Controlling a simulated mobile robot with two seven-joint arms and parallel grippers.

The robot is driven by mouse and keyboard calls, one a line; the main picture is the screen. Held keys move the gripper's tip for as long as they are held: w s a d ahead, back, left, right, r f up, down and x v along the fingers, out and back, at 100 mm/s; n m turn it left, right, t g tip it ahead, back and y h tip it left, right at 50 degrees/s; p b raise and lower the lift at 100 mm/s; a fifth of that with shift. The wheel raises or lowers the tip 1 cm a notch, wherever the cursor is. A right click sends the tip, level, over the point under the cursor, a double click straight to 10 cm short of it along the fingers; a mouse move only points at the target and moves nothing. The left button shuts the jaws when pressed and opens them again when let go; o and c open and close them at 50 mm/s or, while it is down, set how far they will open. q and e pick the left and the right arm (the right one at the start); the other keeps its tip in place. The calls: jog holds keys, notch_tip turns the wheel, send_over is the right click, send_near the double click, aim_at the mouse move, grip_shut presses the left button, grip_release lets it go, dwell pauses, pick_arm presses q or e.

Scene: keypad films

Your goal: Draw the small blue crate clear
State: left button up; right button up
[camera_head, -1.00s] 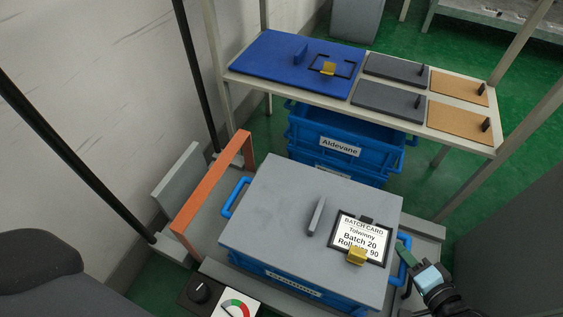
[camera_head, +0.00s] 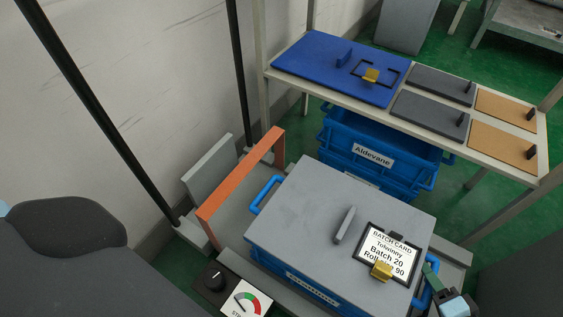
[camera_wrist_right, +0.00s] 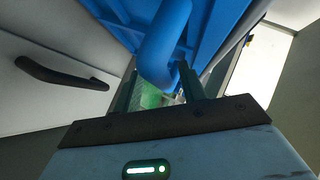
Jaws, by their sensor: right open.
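A blue crate (camera_head: 268,267) stands in front under a grey lid (camera_head: 310,212), its front label partly hidden. Its left blue handle (camera_head: 266,193) is free. My right gripper (camera_head: 431,274) is at its right blue handle (camera_head: 424,294). In the right wrist view the fingers (camera_wrist_right: 160,84) are open on either side of a blue handle (camera_wrist_right: 163,40); contact is unclear. Other blue crates, the upper labelled Aldevane (camera_head: 372,155), are stacked behind, partly under the table. My left gripper is out of view.
A pale table (camera_head: 460,135) behind bears a blue lid (camera_head: 335,65), grey panels (camera_head: 430,115) and tan panels (camera_head: 505,105). An orange bar (camera_head: 240,175) stands left of the front crate. A batch card (camera_head: 388,250) lies on the grey lid. A dial box (camera_head: 240,292) is at front.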

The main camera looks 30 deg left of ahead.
jog(key=p+v, duration=0.3)
jog(key=v, duration=0.4)
jog(key=shift+d+r, duration=0.2)
jog(key=shift+r, duration=0.1)
jog(key=shift+s, duration=0.15)
